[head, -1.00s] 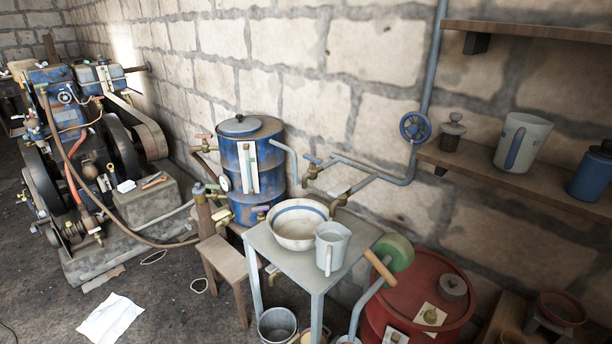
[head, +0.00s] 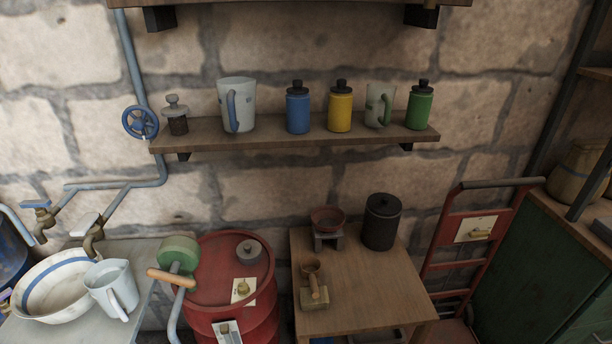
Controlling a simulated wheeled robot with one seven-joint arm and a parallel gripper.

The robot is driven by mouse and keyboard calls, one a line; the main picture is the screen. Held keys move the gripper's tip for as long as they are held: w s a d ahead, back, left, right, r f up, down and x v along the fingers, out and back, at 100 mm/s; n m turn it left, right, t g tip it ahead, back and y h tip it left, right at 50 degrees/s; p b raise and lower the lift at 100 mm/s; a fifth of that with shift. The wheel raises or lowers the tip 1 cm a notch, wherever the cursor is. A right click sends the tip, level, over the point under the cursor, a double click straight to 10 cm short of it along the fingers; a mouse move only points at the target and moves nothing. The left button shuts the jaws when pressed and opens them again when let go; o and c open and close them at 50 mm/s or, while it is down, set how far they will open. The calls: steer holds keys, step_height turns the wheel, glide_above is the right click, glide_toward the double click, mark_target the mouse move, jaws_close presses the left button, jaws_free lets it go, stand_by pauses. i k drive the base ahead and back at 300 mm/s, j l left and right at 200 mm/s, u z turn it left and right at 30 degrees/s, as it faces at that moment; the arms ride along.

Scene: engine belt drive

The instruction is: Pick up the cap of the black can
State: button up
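A black can (head: 381,226) stands upright on a small wooden table, at its back right corner in the head view. Its dark cap (head: 383,203) sits on top of it, with a small knob in the middle. Nothing covers the can or the cap. My gripper is not in view.
The wooden table (head: 372,293) also holds a reddish bowl on a stand (head: 327,222) and a brass tool (head: 313,287). A red drum (head: 245,309) stands left of it, a red hand truck (head: 455,245) right. A shelf (head: 275,141) with mugs and coloured bottles runs above.

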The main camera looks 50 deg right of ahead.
mark_target(381, 204)
steer(key=z, duration=1.3)
